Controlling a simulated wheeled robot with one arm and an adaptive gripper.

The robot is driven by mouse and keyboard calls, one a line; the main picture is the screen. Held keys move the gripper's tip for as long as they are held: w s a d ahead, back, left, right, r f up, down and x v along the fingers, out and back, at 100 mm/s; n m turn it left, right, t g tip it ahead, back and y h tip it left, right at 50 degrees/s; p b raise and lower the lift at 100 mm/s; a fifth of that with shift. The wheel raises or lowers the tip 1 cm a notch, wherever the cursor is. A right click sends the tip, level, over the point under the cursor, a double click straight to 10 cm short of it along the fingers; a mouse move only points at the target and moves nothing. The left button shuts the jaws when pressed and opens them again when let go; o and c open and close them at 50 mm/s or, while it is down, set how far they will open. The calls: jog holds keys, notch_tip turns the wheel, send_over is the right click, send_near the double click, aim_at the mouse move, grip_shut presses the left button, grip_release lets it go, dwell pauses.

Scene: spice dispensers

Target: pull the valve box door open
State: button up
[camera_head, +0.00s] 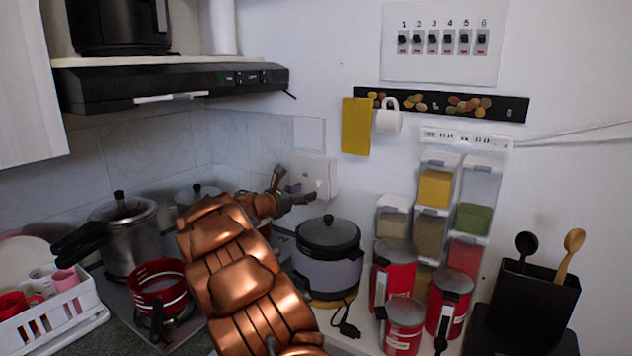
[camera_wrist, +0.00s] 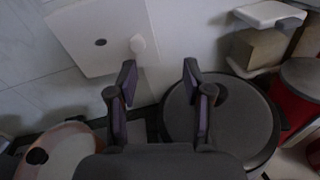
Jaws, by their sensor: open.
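The door looks shut. My gripper (camera_head: 294,187) is just in front of the box. In the wrist view its two fingers (camera_wrist: 158,78) are spread and empty, with the knob slightly beyond and left of the gap.
A grey rice cooker (camera_head: 328,255) stands just below my gripper. Red canisters (camera_head: 403,325) and spice dispensers (camera_head: 435,188) stand to the right. A steel pressure cooker (camera_head: 128,235) and a red pot (camera_head: 160,285) are on the left. A yellow cloth (camera_head: 356,126) hangs above right.

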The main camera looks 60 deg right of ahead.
aim_at(314, 183)
jog(key=shift+w+d+f+n+t+h+p, duration=0.2)
jog(key=shift+w+d+n+p, duration=0.3)
jog(key=shift+d, duration=1.3)
jog(key=shift+w+d+f+n+t+h+p, duration=0.2)
jog(key=shift+w+d+n+p, duration=0.3)
jog(key=shift+d, duration=1.35)
jog(key=shift+w+d+f+n+t+h+p, duration=0.1)
jog(key=shift+w+d+n+t+p, duration=0.4)
jog(key=shift+d, duration=1.3)
jog(key=shift+s+g, duration=0.15)
jog(key=shift+g, duration=0.15)
grip_shut()
